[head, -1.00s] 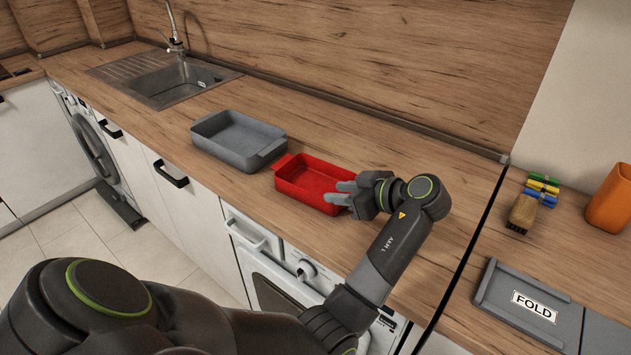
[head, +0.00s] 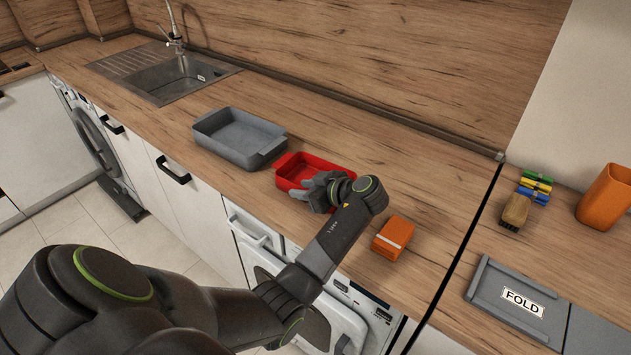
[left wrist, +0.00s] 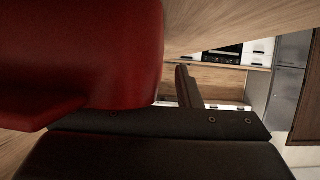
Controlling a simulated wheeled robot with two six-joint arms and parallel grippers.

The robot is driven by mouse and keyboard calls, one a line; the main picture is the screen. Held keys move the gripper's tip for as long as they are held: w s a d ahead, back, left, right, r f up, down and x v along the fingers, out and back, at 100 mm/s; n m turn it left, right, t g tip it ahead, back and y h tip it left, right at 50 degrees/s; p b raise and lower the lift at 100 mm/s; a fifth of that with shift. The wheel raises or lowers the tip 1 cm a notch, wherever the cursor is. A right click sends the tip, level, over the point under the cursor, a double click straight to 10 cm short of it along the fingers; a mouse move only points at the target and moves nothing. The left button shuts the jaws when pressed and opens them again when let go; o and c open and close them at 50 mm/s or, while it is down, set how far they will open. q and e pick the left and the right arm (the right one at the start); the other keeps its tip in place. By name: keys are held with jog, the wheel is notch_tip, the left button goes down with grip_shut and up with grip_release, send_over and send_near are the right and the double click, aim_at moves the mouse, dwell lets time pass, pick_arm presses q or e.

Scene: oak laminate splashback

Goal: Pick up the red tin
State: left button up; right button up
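The red tin (head: 285,168) is a shallow rectangular tray with end handles. It stands upright on the wooden worktop in the head view. My left gripper (head: 307,189) is at its near right side, with its grey fingers apart at the tin's wall and hiding that corner. I cannot tell whether the fingers touch it. In the left wrist view the red tin (left wrist: 90,50) fills the upper left, very close above a dark part of my gripper. My right gripper is not in view.
A grey tin (head: 235,143) stands just left of the red one. An orange box with a pale stripe (head: 393,238) lies right of my left wrist. A brush (head: 515,212), an orange holder (head: 606,198) and a grey FOLD board (head: 480,292) are farther right. The worktop behind is clear.

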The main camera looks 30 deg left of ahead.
pick_arm(q)
grip_shut()
jog(key=shift+r, duration=0.1)
